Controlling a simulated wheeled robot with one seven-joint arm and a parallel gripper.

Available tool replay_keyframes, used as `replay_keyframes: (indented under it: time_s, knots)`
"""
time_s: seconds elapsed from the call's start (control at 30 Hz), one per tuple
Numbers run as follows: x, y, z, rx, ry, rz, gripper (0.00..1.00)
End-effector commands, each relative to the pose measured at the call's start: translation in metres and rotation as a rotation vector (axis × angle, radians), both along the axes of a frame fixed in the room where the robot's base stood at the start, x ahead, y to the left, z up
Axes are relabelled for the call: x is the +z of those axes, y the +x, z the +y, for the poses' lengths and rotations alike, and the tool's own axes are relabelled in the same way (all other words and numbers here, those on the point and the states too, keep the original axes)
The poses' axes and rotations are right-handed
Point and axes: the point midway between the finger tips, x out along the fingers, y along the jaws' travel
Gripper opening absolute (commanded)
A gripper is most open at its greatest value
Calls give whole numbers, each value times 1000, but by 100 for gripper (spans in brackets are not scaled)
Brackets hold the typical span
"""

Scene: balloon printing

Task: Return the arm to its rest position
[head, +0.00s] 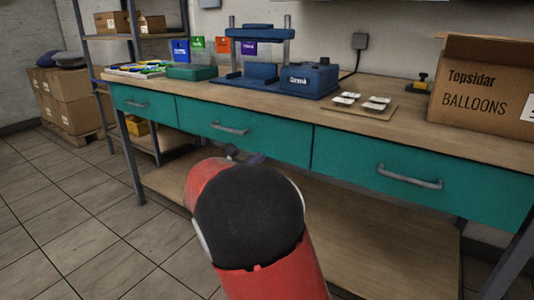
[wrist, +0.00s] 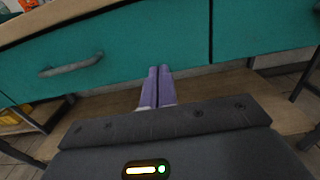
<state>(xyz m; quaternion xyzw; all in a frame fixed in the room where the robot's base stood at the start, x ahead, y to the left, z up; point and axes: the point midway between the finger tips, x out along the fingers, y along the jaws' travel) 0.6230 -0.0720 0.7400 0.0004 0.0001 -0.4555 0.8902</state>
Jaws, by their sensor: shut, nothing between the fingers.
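My arm is bent in front of the workbench in the head view, its red and black links filling the lower middle. My gripper (wrist: 159,88) shows in the wrist view as two purple fingers side by side, shut with nothing between them. In the head view only a small part of the gripper (head: 245,157) shows beyond the arm, in front of the middle drawer. I cannot tell whether it touches the bench.
The wooden workbench (head: 225,90) carries a blue press (head: 285,78), a tray of white pieces (head: 345,112) and a balloon carton (head: 485,95). Drawer handles (head: 230,129) stick out in front. A lower shelf (head: 350,215) lies beneath. Open tiled floor (head: 60,200) is at left.

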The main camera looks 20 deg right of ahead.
Motion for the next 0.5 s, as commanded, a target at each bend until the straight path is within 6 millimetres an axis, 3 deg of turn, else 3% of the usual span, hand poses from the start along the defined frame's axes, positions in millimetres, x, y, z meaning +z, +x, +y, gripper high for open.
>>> replay_keyframes:
  time_s: [0.1, 0.3, 0.43, 0.5]
  knots:
    - [0, -10, 15, 3, 0, 0, 0]
    - [0, -18, 24, 0, 0, 0, 0]
    - [0, -26, 16, -24, 51, -14, 0]
    - [-3, -43, 2, -71, 150, -44, 0]
